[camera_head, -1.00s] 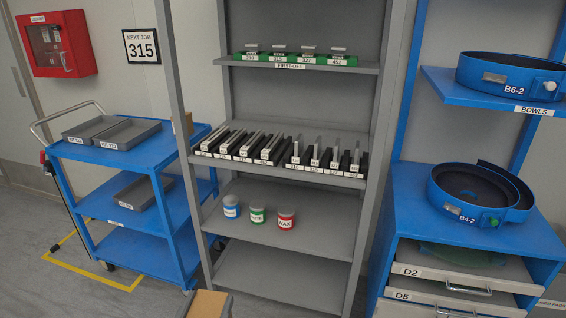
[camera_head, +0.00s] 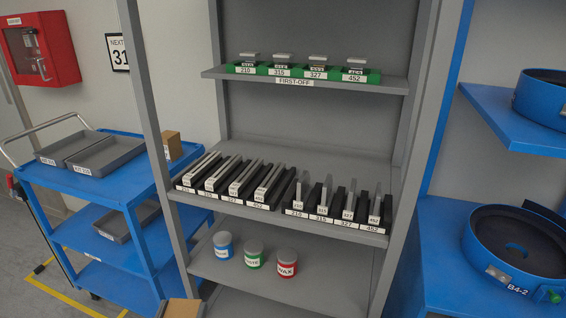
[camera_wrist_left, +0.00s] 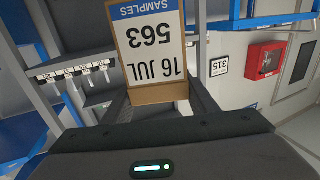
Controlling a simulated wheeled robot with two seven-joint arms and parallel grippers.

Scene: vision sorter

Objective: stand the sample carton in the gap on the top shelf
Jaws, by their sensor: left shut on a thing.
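The sample carton (camera_wrist_left: 153,45) fills the upper middle of the left wrist view. It is brown cardboard with a white and blue label reading SAMPLES, 563, 16 JUL, upside down in this view. My left gripper (camera_wrist_left: 160,96) is shut on it, a finger on each side. In the head view only the top of a brown carton (camera_head: 183,309) shows at the bottom edge, in front of the rack. The upper shelf in view (camera_head: 225,74) carries a row of green holders (camera_head: 300,70) and a FIRST-OFF label. Anything above it is cut off. My right gripper is out of view.
The middle shelf (camera_head: 330,160) holds several black fixtures; the shelf below holds three jars (camera_head: 254,254). A blue cart (camera_head: 130,175) with grey trays and a small brown box (camera_head: 172,145) stands left. Blue shelving with bowls (camera_head: 520,245) is at right. Grey uprights (camera_head: 155,120) bound the rack.

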